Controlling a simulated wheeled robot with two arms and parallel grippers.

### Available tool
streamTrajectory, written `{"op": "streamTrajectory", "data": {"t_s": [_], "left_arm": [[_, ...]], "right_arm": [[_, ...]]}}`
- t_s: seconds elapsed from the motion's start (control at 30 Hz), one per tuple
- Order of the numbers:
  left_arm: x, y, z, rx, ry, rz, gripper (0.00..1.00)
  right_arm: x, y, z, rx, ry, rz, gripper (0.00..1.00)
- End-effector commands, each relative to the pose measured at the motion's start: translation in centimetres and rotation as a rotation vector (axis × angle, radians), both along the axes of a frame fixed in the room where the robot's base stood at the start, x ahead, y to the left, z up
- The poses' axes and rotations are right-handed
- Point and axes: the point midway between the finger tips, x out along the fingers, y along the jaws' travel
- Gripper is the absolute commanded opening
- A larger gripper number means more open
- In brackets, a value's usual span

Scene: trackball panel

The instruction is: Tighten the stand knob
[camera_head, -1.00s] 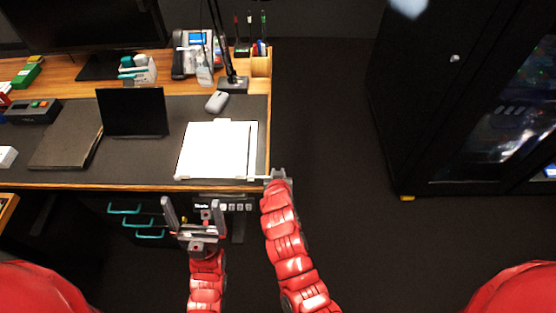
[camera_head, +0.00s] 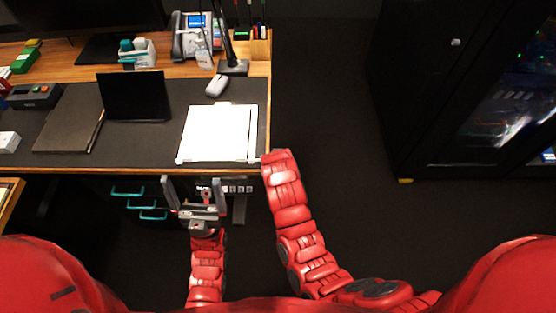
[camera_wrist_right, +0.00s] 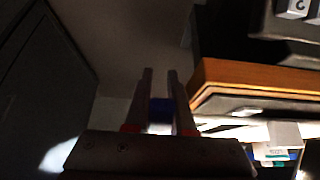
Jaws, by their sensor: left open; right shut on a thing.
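My right gripper (camera_wrist_right: 160,95) shows in the right wrist view, its two dark fingers shut on a blue piece (camera_wrist_right: 160,111). This may be the stand knob, but it is too dark to be sure. In the head view the right arm's red links hide this gripper, by the desk's front right corner. The white panel (camera_head: 217,133) lies on the desk mat beside that corner. My left gripper (camera_head: 194,192) is open and empty, below and in front of the desk edge.
The desk (camera_head: 90,170) carries a mouse (camera_head: 216,85), a dark upright screen (camera_head: 135,97), a phone (camera_head: 192,38) and a brown folder (camera_head: 68,131). Drawers with teal handles (camera_head: 147,203) are below. A black cabinet (camera_head: 425,95) stands right, with clear floor between.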

Motion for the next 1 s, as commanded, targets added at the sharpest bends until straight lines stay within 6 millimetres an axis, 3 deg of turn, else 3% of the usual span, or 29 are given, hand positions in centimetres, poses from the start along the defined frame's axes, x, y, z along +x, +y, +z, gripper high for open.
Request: {"op": "streamTrajectory", "data": {"t_s": [0.17,0.2,0.33,0.83,1.0], "left_arm": [[0.00,0.00,-0.02,0.000,0.000,0.000,1.00],[0.00,0.00,-0.01,0.000,0.000,0.000,1.00],[0.00,0.00,-0.01,0.000,0.000,0.000,1.00],[0.00,0.00,-0.04,0.000,0.000,0.000,1.00],[0.00,0.00,-0.36,0.000,0.000,0.000,1.00]], "right_arm": [[-0.03,0.03,-0.06,0.000,0.001,0.000,0.00],[-0.03,0.02,-0.06,0.000,0.000,0.000,0.28],[-0.02,0.01,-0.04,0.000,0.000,0.000,0.51],[0.03,0.13,0.03,0.003,-0.009,0.002,0.53],[0.21,0.19,0.01,0.003,-0.086,0.002,0.53]]}}
